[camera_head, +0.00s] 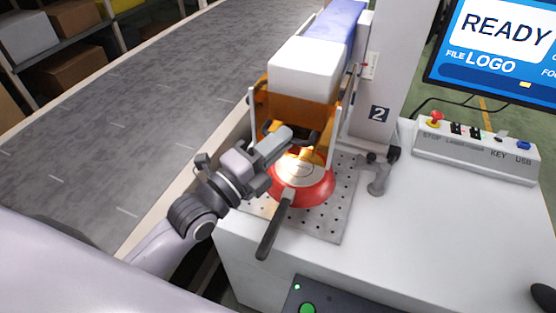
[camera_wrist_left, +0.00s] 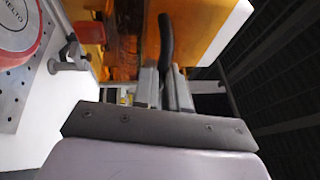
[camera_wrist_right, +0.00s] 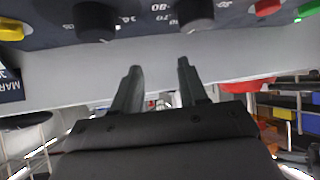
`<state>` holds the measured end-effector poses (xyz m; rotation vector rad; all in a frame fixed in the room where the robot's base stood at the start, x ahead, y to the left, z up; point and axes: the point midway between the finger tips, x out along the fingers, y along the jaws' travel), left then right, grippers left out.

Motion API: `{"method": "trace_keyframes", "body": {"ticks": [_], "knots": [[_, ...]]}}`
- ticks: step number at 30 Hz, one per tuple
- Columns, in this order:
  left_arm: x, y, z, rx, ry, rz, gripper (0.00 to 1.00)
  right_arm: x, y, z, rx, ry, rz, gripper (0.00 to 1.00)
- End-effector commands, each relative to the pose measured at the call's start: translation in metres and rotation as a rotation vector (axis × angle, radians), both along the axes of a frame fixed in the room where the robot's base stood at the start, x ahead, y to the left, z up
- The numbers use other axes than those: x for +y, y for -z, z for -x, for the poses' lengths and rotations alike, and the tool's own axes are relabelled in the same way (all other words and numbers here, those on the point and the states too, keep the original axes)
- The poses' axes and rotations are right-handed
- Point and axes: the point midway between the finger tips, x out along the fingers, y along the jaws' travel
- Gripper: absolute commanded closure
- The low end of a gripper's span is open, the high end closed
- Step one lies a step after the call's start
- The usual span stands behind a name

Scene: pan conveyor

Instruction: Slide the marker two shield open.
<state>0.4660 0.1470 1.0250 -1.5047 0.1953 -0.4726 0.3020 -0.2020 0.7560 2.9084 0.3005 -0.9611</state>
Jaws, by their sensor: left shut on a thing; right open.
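The marker two shield (camera_head: 291,109) is an orange see-through panel below the white marker head, beside the post with the "2" label (camera_head: 379,114). Its lower edge is above the far side of a red pan (camera_head: 322,191). My left gripper (camera_head: 283,137) is shut on the dark shield handle (camera_head: 308,138) at the shield's front. In the left wrist view the handle (camera_wrist_left: 166,40) runs up from between the fingers, with the orange shield (camera_wrist_left: 203,25) behind it. My right gripper (camera_wrist_right: 157,80) is open and empty, seen only in the right wrist view, below a panel with black knobs.
The pan lies on a perforated plate (camera_head: 340,217), its black handle (camera_head: 275,228) toward me. A clamp (camera_head: 381,172) stands right of it. A control box (camera_head: 476,150) and screen (camera_head: 500,45) are at the right. A grey conveyor (camera_head: 120,110) runs at the left.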

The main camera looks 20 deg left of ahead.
Motion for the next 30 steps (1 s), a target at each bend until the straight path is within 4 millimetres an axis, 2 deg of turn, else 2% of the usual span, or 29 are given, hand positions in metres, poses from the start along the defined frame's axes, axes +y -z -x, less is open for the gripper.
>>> {"method": "trace_keyframes", "body": {"ticks": [1, 3, 12, 13, 14, 15, 25, 30], "knots": [[0.0, -0.008, 0.0, -0.009, -0.001, 0.003, 1.0, 0.0, 0.0, 0.0, 0.0, 0.0, 0.0, 0.57], [0.0, -0.011, 0.0, -0.008, -0.001, 0.004, 1.0, 0.0, 0.0, 0.0, 0.0, 0.0, 0.0, 0.57], [0.0, -0.011, 0.0, -0.008, -0.002, 0.004, 1.0, 0.0, 0.0, 0.0, 0.0, 0.0, 0.0, 0.57], [0.0, -0.011, 0.0, -0.008, -0.002, 0.004, 0.78, 0.0, 0.0, 0.0, 0.0, 0.0, 0.0, 0.57], [0.0, -0.011, 0.0, -0.008, -0.002, 0.004, 0.68, 0.0, 0.0, 0.0, 0.0, 0.0, 0.0, 0.57], [0.0, -0.011, 0.0, -0.007, -0.002, 0.004, 0.63, 0.0, 0.0, 0.0, 0.0, 0.0, 0.0, 0.57], [0.001, -0.008, 0.002, -0.002, -0.003, 0.001, 0.63, 0.0, 0.001, 0.0, 0.0, 0.0, 0.0, 0.57], [0.008, -0.004, 0.016, -0.001, -0.003, 0.001, 0.63, 0.0, 0.005, 0.0, 0.0, 0.0, 0.0, 0.57]]}}
